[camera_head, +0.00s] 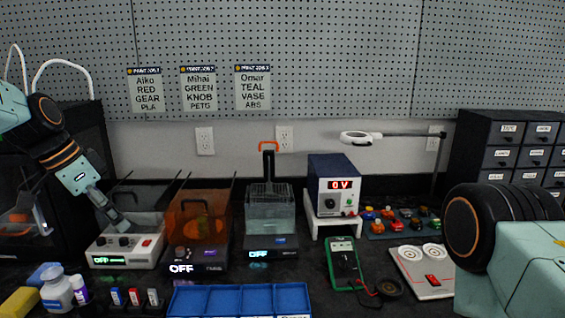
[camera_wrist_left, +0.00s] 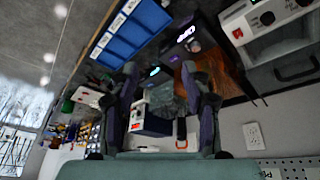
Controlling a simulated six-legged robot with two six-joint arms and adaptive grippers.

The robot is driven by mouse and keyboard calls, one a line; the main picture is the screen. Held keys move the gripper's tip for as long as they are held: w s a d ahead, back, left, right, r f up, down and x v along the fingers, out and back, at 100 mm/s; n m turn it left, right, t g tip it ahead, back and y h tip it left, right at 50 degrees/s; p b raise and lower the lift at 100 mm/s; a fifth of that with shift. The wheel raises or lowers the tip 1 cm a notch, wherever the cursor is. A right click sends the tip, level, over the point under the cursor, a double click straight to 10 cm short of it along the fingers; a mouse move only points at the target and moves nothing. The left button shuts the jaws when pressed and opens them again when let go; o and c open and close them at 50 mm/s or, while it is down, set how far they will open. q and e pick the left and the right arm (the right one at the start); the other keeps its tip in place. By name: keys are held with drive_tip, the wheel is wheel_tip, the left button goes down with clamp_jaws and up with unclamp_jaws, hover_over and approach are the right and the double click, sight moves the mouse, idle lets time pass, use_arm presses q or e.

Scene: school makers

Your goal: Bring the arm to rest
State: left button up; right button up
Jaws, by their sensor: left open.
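My left arm (camera_head: 58,155) comes in from the left in the head view, teal and black with orange rings. Its gripper (camera_head: 120,222) points down and to the right, over the back of a white device with a knob (camera_head: 125,247). I cannot tell there whether it touches the device. In the left wrist view my left gripper (camera_wrist_left: 168,85) shows two dark fingers spread apart, with nothing held between them. Part of my right arm (camera_head: 500,240) shows at the right edge of the head view; its gripper is out of view.
An orange-walled bath (camera_head: 200,225) and a clear bath (camera_head: 270,215) stand right of the white device.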

use_arm(q)
drive_tip(key=w+d+f+n+t+y+b, duration=0.1)
drive_tip(key=w+f+n+t, duration=0.1)
drive_tip(key=f+n, duration=0.25)
drive_tip(key=w+d+f+n+t+y+b, duration=0.1)
drive_tip(key=d+f+n+t, duration=0.15)
drive_tip(key=f, duration=0.35)
drive_tip(key=s+d+f+n+g+b, duration=0.1)
drive_tip(key=s+f, duration=0.3)
drive_tip(key=f, duration=0.3)
drive_tip(key=s+d+f+n+b, duration=0.1)
drive_tip(key=s+d+f, duration=0.1)
drive_tip(key=s+f, duration=0.35)
drive_tip(key=s+d+f+g+b, duration=0.1)
drive_tip(key=s+f+g+b, duration=0.1)
drive_tip(key=s+f, duration=0.5)
drive_tip(key=s+d+f+g+y+b, duration=0.1)
drive_tip(key=s+d+f+g+b, duration=0.1)
drive_tip(key=s+f, duration=0.6)
drive_tip(key=s+d+f+g+b, duration=0.1)
drive_tip(key=s+f, duration=0.7)
drive_tip(key=s, duration=0.9)
drive_tip(key=shift+s+d+f+g+b, duration=0.15)
drive_tip(key=shift+f+g+b, duration=0.1)
drive_tip(key=shift+g+b, duration=0.4)
drive_tip(key=shift+c, duration=0.4)
